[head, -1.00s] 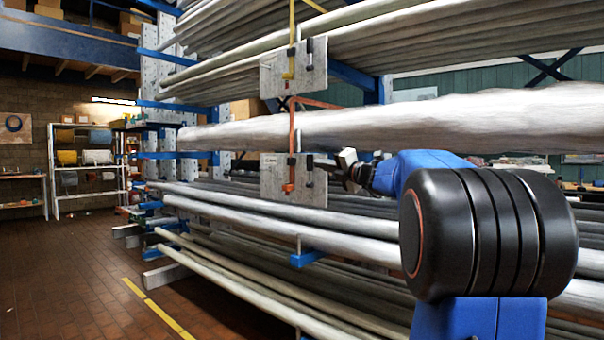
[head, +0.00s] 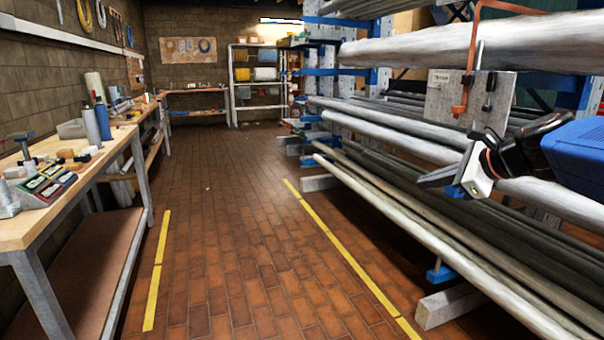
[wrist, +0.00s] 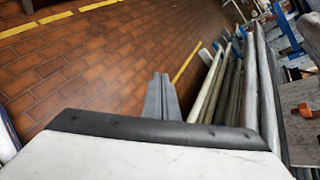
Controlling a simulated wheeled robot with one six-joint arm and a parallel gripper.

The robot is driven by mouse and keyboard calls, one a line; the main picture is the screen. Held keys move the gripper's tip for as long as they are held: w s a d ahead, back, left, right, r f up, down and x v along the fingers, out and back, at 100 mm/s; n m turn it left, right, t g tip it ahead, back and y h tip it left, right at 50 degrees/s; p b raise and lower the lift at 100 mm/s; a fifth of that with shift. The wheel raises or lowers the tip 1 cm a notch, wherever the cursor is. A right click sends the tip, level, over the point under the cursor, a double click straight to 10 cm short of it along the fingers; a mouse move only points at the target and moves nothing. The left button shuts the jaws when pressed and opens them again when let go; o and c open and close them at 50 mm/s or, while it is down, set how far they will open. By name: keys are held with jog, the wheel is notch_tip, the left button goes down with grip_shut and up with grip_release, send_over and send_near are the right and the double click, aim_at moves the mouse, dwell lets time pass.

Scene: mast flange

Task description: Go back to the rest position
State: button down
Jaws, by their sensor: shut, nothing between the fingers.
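My gripper (head: 432,178) is at the right in the head view, in front of the pipe rack, its fingers pointing left. Its two grey fingers show side by side in the wrist view (wrist: 161,97), closed together with nothing between them. A grey plate (head: 440,97) with an orange hooked rod (head: 470,65) and a dark clamp hangs at the rack, above and behind the gripper. A grey plate also shows at the right edge of the wrist view (wrist: 300,120). The gripper looks apart from the plate.
The rack's long grey pipes (head: 440,215) run close behind my arm. A workbench (head: 75,185) with tools stands at the left. The brick floor (head: 230,270) between the yellow lines is clear. White shelves (head: 258,85) stand at the back.

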jog(key=s+f+n+g+h, duration=0.5)
jog(key=s+f+n, duration=1.7)
jog(key=s, duration=0.3)
jog(key=shift+s+a+f+n+h, duration=0.2)
jog(key=shift+s+f+n+h, duration=0.1)
jog(key=shift+n, duration=0.3)
